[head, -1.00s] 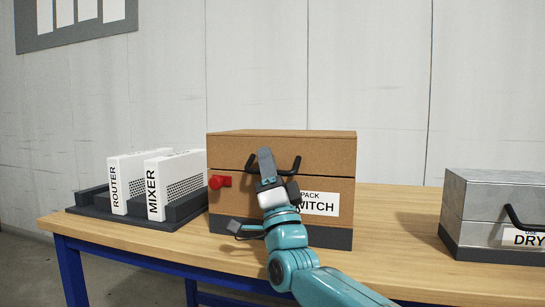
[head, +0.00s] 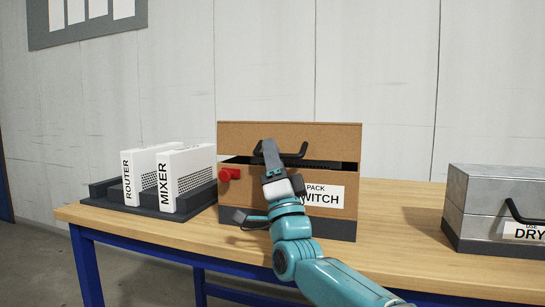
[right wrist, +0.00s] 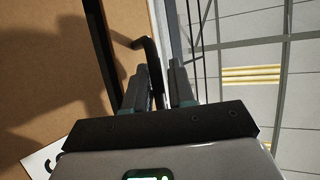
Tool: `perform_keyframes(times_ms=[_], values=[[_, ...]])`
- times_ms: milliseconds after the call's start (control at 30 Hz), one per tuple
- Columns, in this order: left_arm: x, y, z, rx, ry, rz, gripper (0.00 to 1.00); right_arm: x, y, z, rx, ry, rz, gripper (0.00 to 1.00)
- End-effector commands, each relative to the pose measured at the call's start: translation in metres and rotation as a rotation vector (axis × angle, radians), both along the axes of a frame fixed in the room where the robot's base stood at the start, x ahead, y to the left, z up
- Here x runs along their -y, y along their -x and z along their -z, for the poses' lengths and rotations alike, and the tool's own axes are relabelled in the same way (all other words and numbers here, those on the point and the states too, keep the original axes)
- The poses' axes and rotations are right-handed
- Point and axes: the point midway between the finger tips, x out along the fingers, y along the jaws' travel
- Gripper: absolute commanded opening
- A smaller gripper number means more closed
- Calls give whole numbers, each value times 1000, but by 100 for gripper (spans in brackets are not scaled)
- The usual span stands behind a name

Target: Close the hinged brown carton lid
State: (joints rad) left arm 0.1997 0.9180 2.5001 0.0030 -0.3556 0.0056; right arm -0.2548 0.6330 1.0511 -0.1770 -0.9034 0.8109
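The brown carton (head: 240,195), labelled "PACK ...WITCH", stands on the wooden table. Its hinged lid (head: 330,138) is raised a little at the front, with a dark gap below it. Something black and flat shows in the gap. The lid's black handle (head: 303,150) is partly hidden by my right gripper (head: 270,155), which is at its left part. In the right wrist view, the handle (right wrist: 150,52) runs down between the fingers of the right gripper (right wrist: 160,85), which look closed on it. My left gripper is not in view.
A red knob (head: 229,174) sticks out at the carton's left front. Left of the carton, white router (head: 133,182) and mixer (head: 172,188) units stand in a dark rack (head: 107,190). A grey box (head: 480,215) marked "DRY" stands at the right. Bare table (head: 405,215) lies between.

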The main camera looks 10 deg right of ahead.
Motion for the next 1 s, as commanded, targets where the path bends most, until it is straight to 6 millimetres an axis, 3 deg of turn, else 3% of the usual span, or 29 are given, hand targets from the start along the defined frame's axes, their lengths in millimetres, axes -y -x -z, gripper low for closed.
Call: perform_keyframes(times_ms=[467,667,1000], values=[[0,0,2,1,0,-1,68,1,6,2,3,0,0,21],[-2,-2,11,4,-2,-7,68,2,24,25,3,0,0,21],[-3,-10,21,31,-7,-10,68,6,72,83,-1,1,-1,21]])
